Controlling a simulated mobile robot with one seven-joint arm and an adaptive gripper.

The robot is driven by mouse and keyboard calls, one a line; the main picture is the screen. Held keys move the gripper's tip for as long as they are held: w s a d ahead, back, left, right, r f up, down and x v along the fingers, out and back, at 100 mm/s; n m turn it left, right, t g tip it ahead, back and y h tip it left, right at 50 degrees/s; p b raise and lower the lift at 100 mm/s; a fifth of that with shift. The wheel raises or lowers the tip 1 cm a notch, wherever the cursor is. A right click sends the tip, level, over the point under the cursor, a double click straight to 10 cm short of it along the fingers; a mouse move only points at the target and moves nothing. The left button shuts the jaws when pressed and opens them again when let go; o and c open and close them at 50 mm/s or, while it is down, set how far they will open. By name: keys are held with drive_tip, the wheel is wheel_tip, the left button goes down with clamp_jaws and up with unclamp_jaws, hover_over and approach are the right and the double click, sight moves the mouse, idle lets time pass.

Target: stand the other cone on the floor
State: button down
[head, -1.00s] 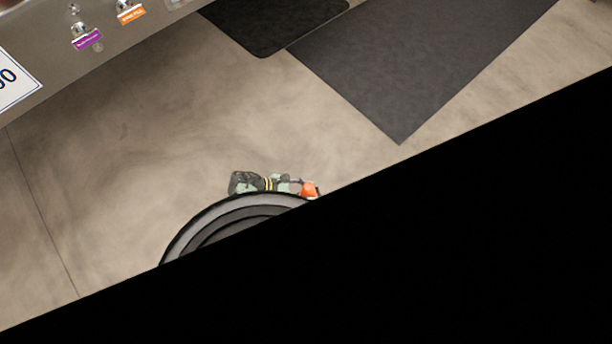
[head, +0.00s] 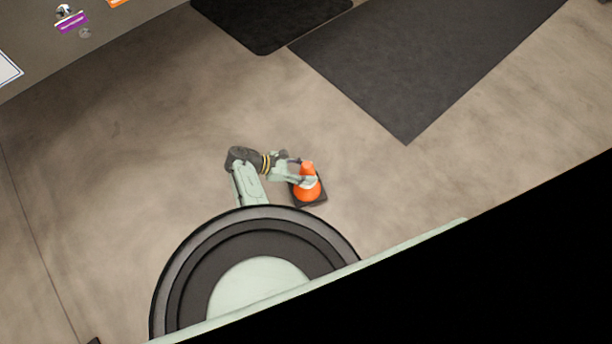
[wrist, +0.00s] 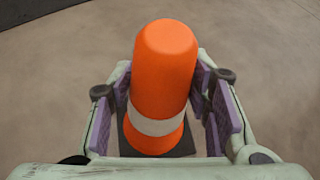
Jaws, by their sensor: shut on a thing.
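An orange cone (head: 307,185) with a white band and a dark square base is in front of my base in the head view. In the wrist view the cone (wrist: 163,75) stands between the purple finger pads, its rounded top toward the camera and its dark base below. My gripper (wrist: 165,100) is shut on the cone; it also shows at the cone's side in the head view (head: 301,175). The cone looks about upright. I cannot tell whether its base touches the floor.
Bare floor (head: 120,190) lies around the cone. Dark mats (head: 430,60) lie on the floor beyond it. A black area hides the lower right of the head view.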

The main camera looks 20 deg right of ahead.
drive_tip(key=shift+f+b, duration=0.6)
drive_tip(key=shift+f, duration=0.25)
drive_tip(key=shift+f, duration=0.1)
drive_tip(key=c, duration=0.8)
unclamp_jaws()
drive_tip(key=shift+c, duration=0.2)
drive_tip(key=p+v, duration=0.1)
drive_tip(key=v, duration=1.1)
